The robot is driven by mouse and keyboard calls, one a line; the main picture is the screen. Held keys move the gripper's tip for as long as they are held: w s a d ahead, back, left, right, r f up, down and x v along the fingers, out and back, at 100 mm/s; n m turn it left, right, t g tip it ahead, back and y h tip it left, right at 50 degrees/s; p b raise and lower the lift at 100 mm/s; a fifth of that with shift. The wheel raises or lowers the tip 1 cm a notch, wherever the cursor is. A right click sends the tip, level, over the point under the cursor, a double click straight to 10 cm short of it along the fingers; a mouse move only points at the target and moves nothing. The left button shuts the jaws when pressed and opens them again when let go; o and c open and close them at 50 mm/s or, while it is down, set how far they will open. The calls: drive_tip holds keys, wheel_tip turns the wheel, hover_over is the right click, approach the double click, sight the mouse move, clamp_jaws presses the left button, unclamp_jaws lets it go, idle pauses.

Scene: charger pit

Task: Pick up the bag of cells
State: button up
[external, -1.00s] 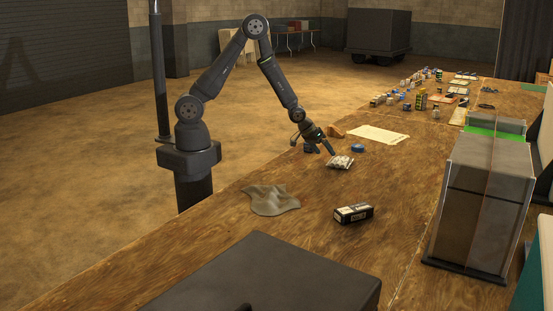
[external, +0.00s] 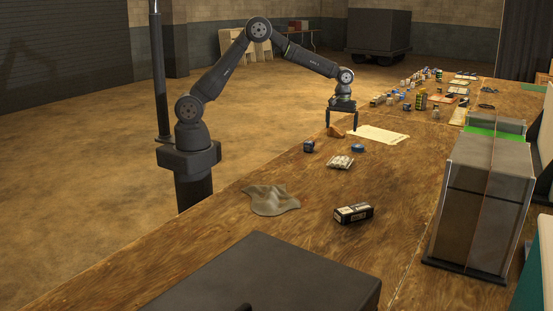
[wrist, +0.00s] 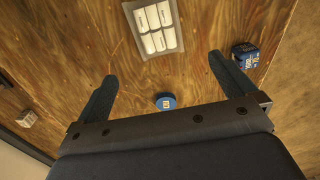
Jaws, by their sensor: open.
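The bag of cells (external: 340,162) lies flat on the wooden bench in the external view. In the wrist view the bag (wrist: 154,28) is a clear pouch with several white cylindrical cells, at the top of the picture beyond the fingertips. My gripper (external: 341,118) points down above the bench, behind the bag as the external camera sees it. Its two fingers are wide apart with nothing between them, and the wrist view shows this open gripper (wrist: 162,70) too. It does not touch the bag.
A blue round item (external: 358,148) and a small dark blue box (external: 309,146) lie near the bag. A grey cloth (external: 270,200) and a black box (external: 353,212) lie nearer the external camera.

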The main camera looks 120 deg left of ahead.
hover_over(341, 159)
drive_tip(key=f, duration=0.7)
drive_tip(key=s+f, duration=0.1)
drive_tip(key=f, duration=0.2)
drive_tip(key=shift+a+f, duration=0.1)
drive_tip(key=shift+f, duration=0.25)
drive_tip(key=shift+w+f, duration=0.2)
drive_tip(key=shift+f, duration=1.15)
drive_tip(key=shift+w+f, duration=0.2)
drive_tip(key=shift+f, duration=1.1)
drive_tip(key=shift+c, duration=0.4)
drive_tip(key=c, duration=1.2)
drive_tip(key=shift+r, duration=0.15)
